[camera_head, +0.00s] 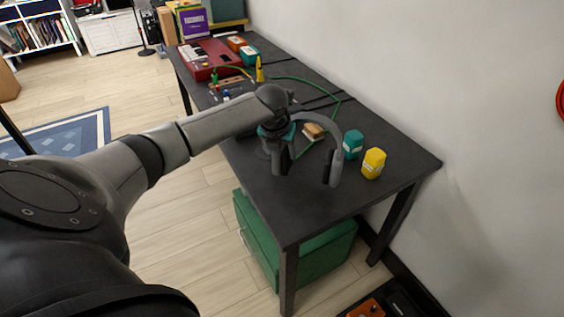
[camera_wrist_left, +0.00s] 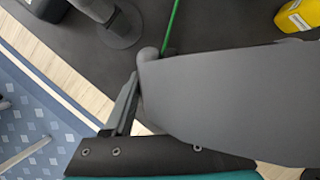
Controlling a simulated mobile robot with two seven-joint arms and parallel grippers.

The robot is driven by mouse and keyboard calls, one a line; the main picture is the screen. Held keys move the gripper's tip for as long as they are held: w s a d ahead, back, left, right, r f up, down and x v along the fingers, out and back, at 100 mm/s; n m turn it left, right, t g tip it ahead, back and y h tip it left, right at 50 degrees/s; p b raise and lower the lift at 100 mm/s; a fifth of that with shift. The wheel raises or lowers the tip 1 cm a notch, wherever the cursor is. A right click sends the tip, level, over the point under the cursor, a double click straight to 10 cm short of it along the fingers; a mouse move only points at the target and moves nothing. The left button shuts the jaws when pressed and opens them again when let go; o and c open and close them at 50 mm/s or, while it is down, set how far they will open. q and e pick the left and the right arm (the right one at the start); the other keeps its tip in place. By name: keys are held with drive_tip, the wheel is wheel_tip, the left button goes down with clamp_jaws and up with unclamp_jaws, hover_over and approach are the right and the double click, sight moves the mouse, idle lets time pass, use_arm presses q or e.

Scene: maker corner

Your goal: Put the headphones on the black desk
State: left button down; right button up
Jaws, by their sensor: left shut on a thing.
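The grey headphones (camera_head: 334,150) show in the head view as a curved band with a dark ear cup, over the near part of the black desk (camera_head: 300,205). My left gripper (camera_head: 288,140) is shut on the headphones at their left side. I cannot tell whether they touch the desk top. In the left wrist view a large grey part of the headphones (camera_wrist_left: 230,100) fills the right side and hides much of the desk. One dark finger of my left gripper (camera_wrist_left: 126,108) shows beside it. My right gripper is not in view.
A teal bottle (camera_head: 353,144) and a yellow bottle (camera_head: 374,163) stand right of the headphones. A tan block (camera_head: 314,131) and a green cable (camera_head: 300,80) lie behind. A red keyboard case (camera_head: 208,60) sits at the far end. The desk's near end is clear; a green cabinet (camera_head: 318,252) stands below.

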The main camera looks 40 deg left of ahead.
use_arm(q)
wheel_tip(320, 180, down, 3)
drive_tip(key=shift+f+b, duration=0.1)
drive_tip(key=shift+b, duration=0.3)
drive_tip(key=shift+f, duration=0.15)
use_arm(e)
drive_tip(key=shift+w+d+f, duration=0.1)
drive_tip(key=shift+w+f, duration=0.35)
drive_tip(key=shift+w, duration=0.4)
use_arm(q)
drive_tip(key=c, duration=0.6)
unclamp_jaws()
drive_tip(key=o, duration=0.4)
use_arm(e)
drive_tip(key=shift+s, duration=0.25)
